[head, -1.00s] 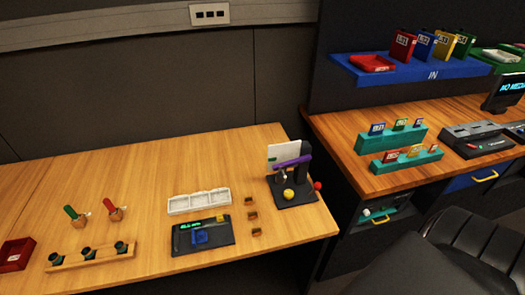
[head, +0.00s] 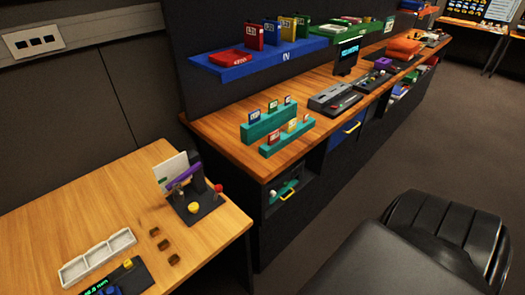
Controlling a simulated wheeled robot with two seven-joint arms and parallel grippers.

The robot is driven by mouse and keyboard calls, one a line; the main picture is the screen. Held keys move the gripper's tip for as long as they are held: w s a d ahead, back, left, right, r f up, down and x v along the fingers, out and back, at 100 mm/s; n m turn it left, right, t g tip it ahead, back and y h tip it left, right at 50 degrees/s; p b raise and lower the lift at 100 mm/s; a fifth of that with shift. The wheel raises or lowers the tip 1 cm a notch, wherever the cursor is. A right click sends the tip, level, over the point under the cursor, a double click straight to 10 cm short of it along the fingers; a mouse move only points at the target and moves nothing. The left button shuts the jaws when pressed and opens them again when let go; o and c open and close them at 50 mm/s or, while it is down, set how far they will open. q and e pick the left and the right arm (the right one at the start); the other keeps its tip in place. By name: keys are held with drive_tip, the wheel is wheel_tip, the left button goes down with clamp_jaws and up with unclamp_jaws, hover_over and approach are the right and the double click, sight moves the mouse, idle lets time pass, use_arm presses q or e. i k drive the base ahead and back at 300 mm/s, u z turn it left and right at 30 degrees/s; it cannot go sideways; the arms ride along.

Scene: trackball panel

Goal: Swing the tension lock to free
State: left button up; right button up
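No part is marked as a tension lock, and I cannot tell which one it is. A small black stand (head: 208,206) sits near the right end of the left wooden table. It carries a purple bar (head: 184,176), a yellow ball-like part (head: 193,208), a red knob (head: 218,188) and a white card (head: 170,168). Grey and black panels (head: 332,98) lie on the right-hand desk, too small to read, and a purple item (head: 383,63) sits farther along. Neither of my grippers is in view.
A white compartment tray (head: 97,258), small brown blocks (head: 164,244) and a dark panel (head: 130,277) are on the left table. Teal card racks (head: 268,123) stand on the right desk below a blue shelf (head: 225,70). A black chair (head: 445,240) fills the lower right.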

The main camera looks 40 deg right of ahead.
sight(218, 188)
drive_tip(key=z, duration=0.85)
drive_tip(key=k, duration=1.35)
drive_tip(key=z, duration=0.35)
drive_tip(key=i, duration=0.4)
drive_tip(key=z, duration=1.05)
drive_tip(key=i, duration=1.45)
drive_tip(key=u, duration=0.8)
drive_tip(key=i, duration=0.3)
drive_tip(key=u, duration=0.3)
